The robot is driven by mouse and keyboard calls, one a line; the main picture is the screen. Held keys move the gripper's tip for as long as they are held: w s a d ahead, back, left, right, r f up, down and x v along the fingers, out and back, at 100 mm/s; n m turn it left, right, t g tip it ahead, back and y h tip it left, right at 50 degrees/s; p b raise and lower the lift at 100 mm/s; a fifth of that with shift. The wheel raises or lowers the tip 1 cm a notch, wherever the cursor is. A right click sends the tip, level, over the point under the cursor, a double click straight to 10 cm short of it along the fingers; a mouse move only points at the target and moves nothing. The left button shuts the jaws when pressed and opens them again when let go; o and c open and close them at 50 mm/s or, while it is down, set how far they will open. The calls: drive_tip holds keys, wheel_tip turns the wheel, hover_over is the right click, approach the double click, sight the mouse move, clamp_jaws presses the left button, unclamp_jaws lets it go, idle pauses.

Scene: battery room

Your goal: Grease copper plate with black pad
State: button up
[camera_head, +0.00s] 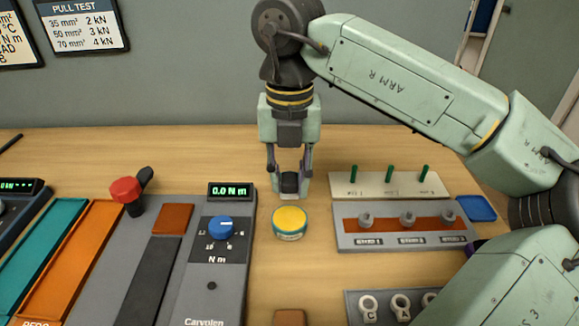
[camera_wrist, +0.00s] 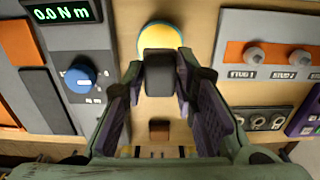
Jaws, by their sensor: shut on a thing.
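My gripper (camera_head: 289,178) is shut on a small black pad (camera_head: 289,183), pointing down above the table. In the wrist view the pad (camera_wrist: 160,75) sits between the fingertips and covers part of a round tin (camera_wrist: 160,38) with a yellow top. In the head view the tin (camera_head: 290,222) stands just in front of the pad, which appears apart from it. A square copper plate (camera_head: 173,219) lies on the grey torque unit at left. A copper bar (camera_head: 385,224) runs under several studs at right. A small brown copper-coloured block (camera_head: 290,317) shows at the bottom edge.
The torque unit (camera_head: 212,290) has a blue knob and a display reading 0.0 N m. A red knob (camera_head: 125,189) stands farther left. Green pegs (camera_head: 389,173) rise from a pale block behind the stud panel. Bare table lies around the tin.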

sight(289, 218)
drive_tip(key=shift+f+b, duration=1.75)
drive_tip(key=shift+f, duration=1.1)
drive_tip(key=shift+s+f+b, duration=0.1)
drive_tip(key=shift+f+b, duration=0.5)
drive_tip(key=shift+b, duration=0.05)
drive_tip(key=shift+r+p, duration=2.35)
drive_tip(key=shift+r, duration=1.25)
wheel_tip(289, 218, down, 7)
drive_tip(key=b, duration=0.4)
drive_tip(key=shift+f+b, duration=0.15)
drive_tip(key=shift+b, duration=0.25)
